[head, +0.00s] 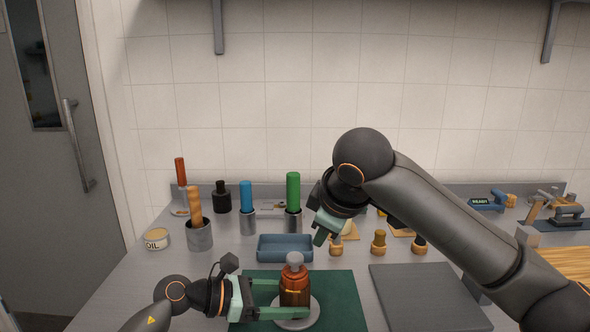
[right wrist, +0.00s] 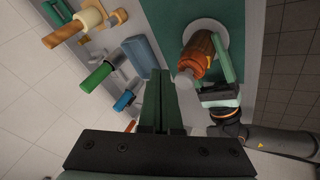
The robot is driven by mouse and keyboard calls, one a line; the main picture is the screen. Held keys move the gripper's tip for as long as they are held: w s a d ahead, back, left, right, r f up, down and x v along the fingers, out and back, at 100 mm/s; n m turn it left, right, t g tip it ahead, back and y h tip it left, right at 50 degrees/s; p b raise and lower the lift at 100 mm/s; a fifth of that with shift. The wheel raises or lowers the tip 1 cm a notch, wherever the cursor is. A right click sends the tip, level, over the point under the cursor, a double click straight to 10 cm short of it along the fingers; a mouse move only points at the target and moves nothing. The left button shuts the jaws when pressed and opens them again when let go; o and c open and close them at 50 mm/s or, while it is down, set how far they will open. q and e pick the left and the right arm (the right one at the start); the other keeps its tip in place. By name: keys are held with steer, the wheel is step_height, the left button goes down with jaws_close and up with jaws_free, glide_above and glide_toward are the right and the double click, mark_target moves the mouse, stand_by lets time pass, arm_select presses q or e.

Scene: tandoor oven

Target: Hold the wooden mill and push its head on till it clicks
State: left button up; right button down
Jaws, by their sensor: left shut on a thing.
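The wooden mill (head: 294,297) stands upright on a pale round base (head: 312,316) on the green mat. Its red-brown head (head: 294,272) with a grey knob sits on top of the body; I cannot tell whether a gap remains between them. It also shows in the right wrist view (right wrist: 197,55). My left gripper (head: 291,299) is shut around the mill's body, from the left. My right gripper (head: 320,238) is above and behind the mill, a little to its right. In the right wrist view its fingers (right wrist: 158,85) are together with nothing between them.
A blue tray (head: 285,254) lies behind the green mat (head: 345,290). Several colored-handled tools in holders stand left and behind. Small wooden pieces (head: 378,243) stand behind the grey board (head: 425,295) at right.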

mark_target(297, 257)
step_height(297, 257, up, 4)
steer(key=s+a+m+g+y, duration=0.1)
steer(key=s+m+g+y, duration=0.1)
steer(key=s+m, duration=0.15)
steer(key=shift+x, duration=3.5)
steer(key=shift+w+a+r, duration=0.1)
steer(key=shift+a+r, duration=0.1)
steer(key=shift+f, duration=0.25)
steer(key=shift+f+g, duration=0.3)
steer(key=shift+f, duration=0.1)
steer(key=shift+r, duration=2.65)
